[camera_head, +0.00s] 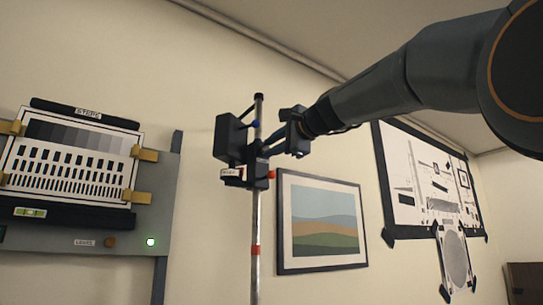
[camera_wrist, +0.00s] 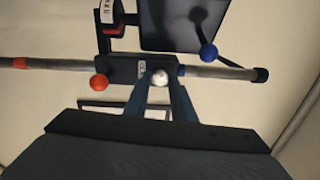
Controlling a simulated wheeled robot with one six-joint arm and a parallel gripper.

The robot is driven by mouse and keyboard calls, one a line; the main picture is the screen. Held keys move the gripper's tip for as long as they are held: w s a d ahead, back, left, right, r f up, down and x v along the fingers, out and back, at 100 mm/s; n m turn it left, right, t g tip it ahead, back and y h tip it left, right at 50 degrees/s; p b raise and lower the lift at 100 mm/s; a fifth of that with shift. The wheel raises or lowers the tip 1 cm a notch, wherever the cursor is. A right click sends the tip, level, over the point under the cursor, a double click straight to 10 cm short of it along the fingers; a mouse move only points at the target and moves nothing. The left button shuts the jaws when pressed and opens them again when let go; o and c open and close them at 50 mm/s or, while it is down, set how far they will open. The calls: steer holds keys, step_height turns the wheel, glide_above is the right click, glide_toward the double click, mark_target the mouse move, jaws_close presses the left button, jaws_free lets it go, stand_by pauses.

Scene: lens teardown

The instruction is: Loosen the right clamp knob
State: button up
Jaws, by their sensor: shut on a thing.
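A black clamp block (camera_head: 260,168) sits on a thin upright pole (camera_head: 255,215). In the wrist view the block (camera_wrist: 122,68) lies across the pole, which runs sideways there. A small whitish ball knob (camera_wrist: 160,78) stands out from the block. My gripper (camera_wrist: 160,84) has its two dark fingers closed on this knob from both sides. In the head view my gripper (camera_head: 266,150) reaches the clamp from the right, and the white knob is hidden. A red ball knob (camera_wrist: 99,82) and a blue ball knob (camera_wrist: 208,52) are apart from my fingers.
A black box (camera_head: 230,138) is mounted left of the pole. A small white label (camera_head: 232,172) hangs below it. A chart board (camera_head: 70,155) stands at left. A framed landscape (camera_head: 322,222) and a chart poster (camera_head: 428,180) hang on the wall behind.

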steer(key=shift+n+b, duration=1.2)
steer(key=shift+n, duration=0.7)
steer(key=shift+r, duration=0.1)
steer(key=o, duration=1.1)
steer(key=shift+c, duration=0.2)
steer(key=b+v, duration=0.2)
steer(key=v, duration=0.6)
steer(key=shift+b, duration=0.3)
steer(key=shift+w, duration=0.1)
